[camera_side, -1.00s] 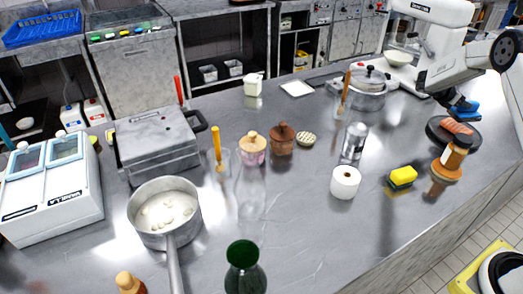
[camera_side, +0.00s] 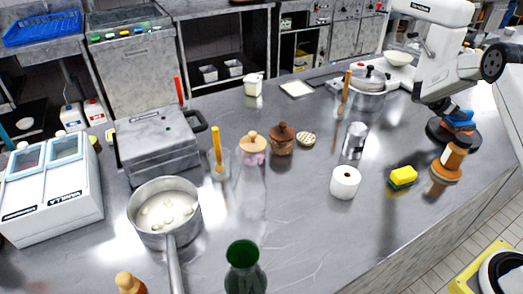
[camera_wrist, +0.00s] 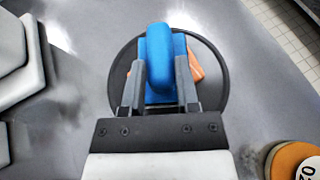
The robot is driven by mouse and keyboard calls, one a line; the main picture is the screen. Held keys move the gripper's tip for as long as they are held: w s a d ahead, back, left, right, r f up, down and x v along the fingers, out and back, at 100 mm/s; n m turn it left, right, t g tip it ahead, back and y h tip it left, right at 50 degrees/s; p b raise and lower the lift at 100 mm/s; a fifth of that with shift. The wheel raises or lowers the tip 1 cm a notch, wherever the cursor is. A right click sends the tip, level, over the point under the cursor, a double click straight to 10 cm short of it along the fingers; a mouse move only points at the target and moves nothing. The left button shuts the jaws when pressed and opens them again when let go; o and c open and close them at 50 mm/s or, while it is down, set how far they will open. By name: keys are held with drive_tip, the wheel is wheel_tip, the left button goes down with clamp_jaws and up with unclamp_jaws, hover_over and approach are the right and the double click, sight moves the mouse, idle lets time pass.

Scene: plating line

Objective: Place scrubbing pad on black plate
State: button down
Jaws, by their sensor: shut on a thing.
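My gripper (camera_wrist: 161,78) is shut on a blue scrubbing pad (camera_wrist: 160,42) with a raised grip. In the wrist view the pad lies over the middle of the round black plate (camera_wrist: 122,78). An orange piece of food (camera_wrist: 195,67) on the plate shows beside the pad, partly covered by it and a finger. In the side view the pad (camera_side: 459,117) is low over the plate (camera_side: 434,130) at the right. I cannot tell whether the pad touches the plate or the food.
A lidded pot (camera_side: 366,92) is behind. The counter's front edge is near.

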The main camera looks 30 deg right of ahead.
drive_tip(key=shift+f, duration=0.15)
drive_tip(key=shift+c, duration=1.8)
unclamp_jaws()
drive_tip(key=shift+r, duration=0.2)
drive_tip(key=v, duration=1.2)
